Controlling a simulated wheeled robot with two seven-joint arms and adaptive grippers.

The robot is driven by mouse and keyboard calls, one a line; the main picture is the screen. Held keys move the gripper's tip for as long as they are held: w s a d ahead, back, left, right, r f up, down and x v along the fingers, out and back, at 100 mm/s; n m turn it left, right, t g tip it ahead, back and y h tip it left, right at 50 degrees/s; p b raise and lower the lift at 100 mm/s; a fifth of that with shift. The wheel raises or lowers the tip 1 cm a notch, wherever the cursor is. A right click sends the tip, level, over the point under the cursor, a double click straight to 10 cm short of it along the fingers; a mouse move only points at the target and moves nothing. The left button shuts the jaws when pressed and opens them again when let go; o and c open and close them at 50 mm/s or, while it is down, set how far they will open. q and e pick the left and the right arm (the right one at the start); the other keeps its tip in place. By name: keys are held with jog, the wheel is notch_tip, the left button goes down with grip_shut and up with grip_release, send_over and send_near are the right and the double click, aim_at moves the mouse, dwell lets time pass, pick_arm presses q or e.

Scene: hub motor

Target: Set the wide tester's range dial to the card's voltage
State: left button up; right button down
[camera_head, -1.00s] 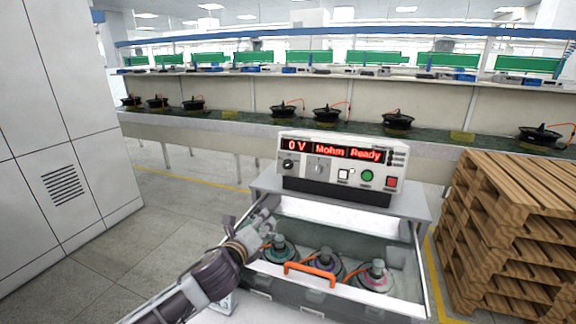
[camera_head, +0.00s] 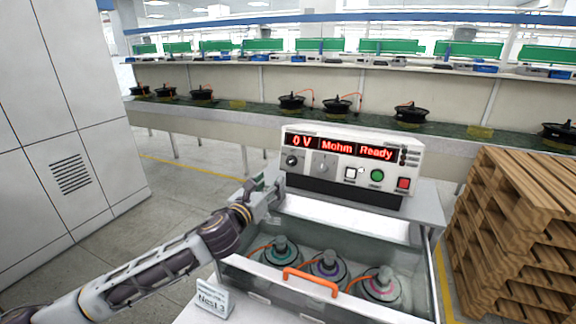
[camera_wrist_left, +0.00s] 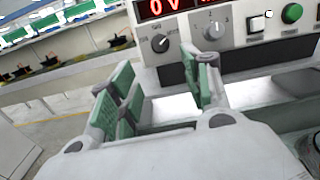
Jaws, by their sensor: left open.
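The wide tester (camera_head: 350,165) is a white box whose red display reads "0 V", "Mohm" and "Ready". Its dark dial (camera_head: 291,160) is at the left of the panel and also shows in the left wrist view (camera_wrist_left: 160,43), its pointer tilted up to the right. A grey selector (camera_head: 325,166) with numbers around it sits to its right. My left gripper (camera_head: 265,190) is open and empty, below and left of the dials, apart from them. Its green-padded fingers (camera_wrist_left: 163,92) point at the panel. A white card (camera_head: 211,302) reads "Nest 3"; its smaller text is unreadable. My right gripper is out of view.
Below the tester is an open drawer-like bay with an orange handle (camera_head: 310,280) and several hub motors (camera_head: 327,268). Wooden pallets (camera_head: 515,220) stack at right, a grey cabinet (camera_head: 60,120) stands at left. The panel's front looks clear.

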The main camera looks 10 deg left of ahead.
aim_at(289, 163)
pick_arm(q)
jog(key=shift+w, duration=0.2)
jog(key=shift+x, duration=6.7)
jog(key=shift+c, duration=0.2)
jog(key=c, duration=1)
